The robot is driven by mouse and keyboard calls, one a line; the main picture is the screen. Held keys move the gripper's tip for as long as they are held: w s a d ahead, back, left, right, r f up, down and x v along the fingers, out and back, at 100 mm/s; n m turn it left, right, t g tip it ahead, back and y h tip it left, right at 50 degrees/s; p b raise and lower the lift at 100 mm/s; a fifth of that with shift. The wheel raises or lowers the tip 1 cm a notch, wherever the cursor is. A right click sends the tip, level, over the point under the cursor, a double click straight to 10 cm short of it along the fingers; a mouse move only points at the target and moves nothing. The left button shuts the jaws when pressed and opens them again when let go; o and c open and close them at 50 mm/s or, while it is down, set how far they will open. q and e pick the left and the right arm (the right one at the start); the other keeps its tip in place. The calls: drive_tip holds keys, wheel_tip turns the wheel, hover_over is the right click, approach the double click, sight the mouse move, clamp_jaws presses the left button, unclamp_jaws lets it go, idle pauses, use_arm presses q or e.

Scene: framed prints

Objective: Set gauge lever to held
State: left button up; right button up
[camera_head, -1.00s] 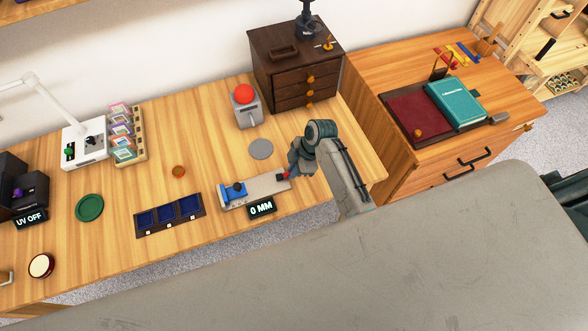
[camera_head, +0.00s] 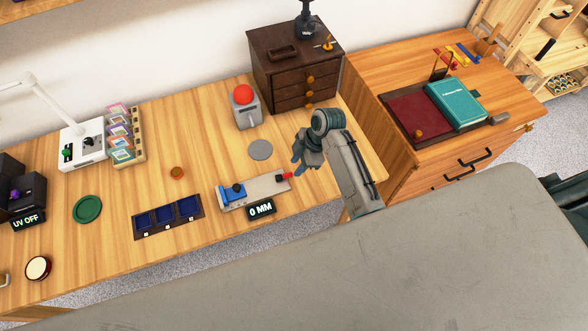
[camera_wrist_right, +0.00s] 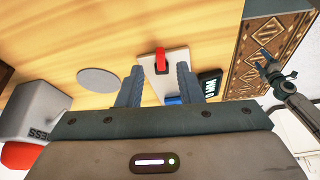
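The gauge (camera_head: 262,187) is a pale grey bar on the table with a blue block (camera_head: 232,192) at its left end. Its red lever (camera_head: 287,175) is at the right end. A black display (camera_head: 261,209) in front reads "0 MM". My right gripper (camera_head: 299,167) is just behind and right of the red lever. In the right wrist view the two fingers (camera_wrist_right: 158,70) are apart and empty, with the red lever (camera_wrist_right: 160,57) showing between their tips. I cannot tell the height gap.
A grey disc (camera_head: 260,150) lies behind the gauge. A grey box with a red button (camera_head: 244,95) and a dark drawer cabinet (camera_head: 296,65) stand farther back. A tray with blue compartments (camera_head: 168,217) lies to the left.

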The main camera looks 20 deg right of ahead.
drive_tip(key=b+v, duration=0.1)
drive_tip(key=v, duration=0.5)
drive_tip(key=shift+r, duration=0.35)
drive_tip(key=shift+d, duration=0.15)
